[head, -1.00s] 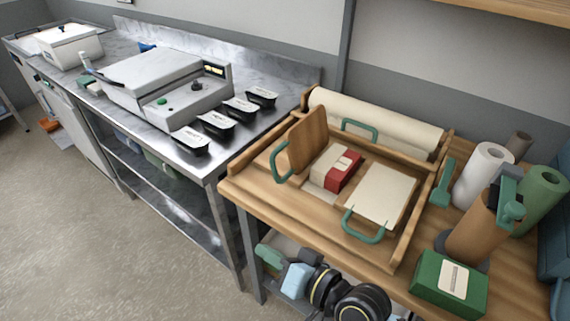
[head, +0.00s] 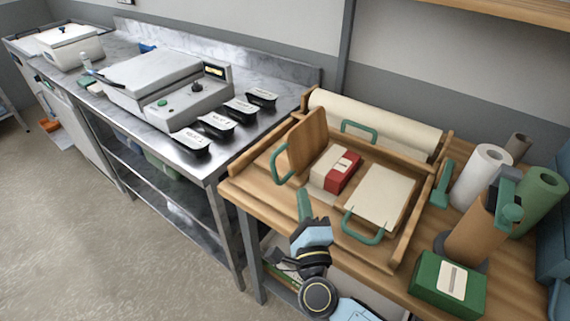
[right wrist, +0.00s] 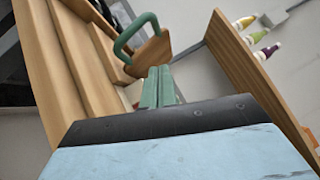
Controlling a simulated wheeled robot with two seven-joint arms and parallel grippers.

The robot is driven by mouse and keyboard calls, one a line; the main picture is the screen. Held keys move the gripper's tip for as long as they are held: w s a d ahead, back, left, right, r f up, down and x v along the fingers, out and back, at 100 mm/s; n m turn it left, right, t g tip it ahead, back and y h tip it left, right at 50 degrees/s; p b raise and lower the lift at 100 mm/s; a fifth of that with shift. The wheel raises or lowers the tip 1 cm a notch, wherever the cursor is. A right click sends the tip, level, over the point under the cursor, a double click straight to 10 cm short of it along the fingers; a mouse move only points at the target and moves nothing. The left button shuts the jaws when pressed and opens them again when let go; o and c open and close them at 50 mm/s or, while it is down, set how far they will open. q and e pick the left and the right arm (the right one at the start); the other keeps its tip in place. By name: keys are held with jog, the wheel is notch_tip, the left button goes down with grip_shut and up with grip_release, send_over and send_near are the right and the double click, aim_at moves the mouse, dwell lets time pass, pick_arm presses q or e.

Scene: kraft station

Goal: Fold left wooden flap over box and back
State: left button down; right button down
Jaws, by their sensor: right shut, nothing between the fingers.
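The left wooden flap (head: 308,141) stands raised, slightly tilted, at the left side of the wooden tray. Its green loop handle (head: 281,163) is on its outer left side. The red and cream box (head: 341,172) lies flat just right of the flap. My right gripper (head: 304,203) is shut and empty near the tray's front edge, in front of the flap and apart from it. In the right wrist view, its closed green fingers (right wrist: 158,86) point toward the green handle (right wrist: 122,42) and part of the wooden flap (right wrist: 150,56). My left gripper is out of view.
A pale-topped flap (head: 383,196) with a green handle (head: 362,228) lies right of the box. Another green handle (head: 360,129) is behind. A paper roll (head: 380,120) lies at the back. A green box (head: 447,283) and upright rolls (head: 482,174) stand right.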

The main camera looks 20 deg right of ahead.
jog(key=w+a+r+p, duration=0.1)
jog(key=w+r, duration=0.1)
jog(key=w, duration=0.7)
jog(key=shift+a+r, duration=0.2)
jog(key=shift+r, duration=0.15)
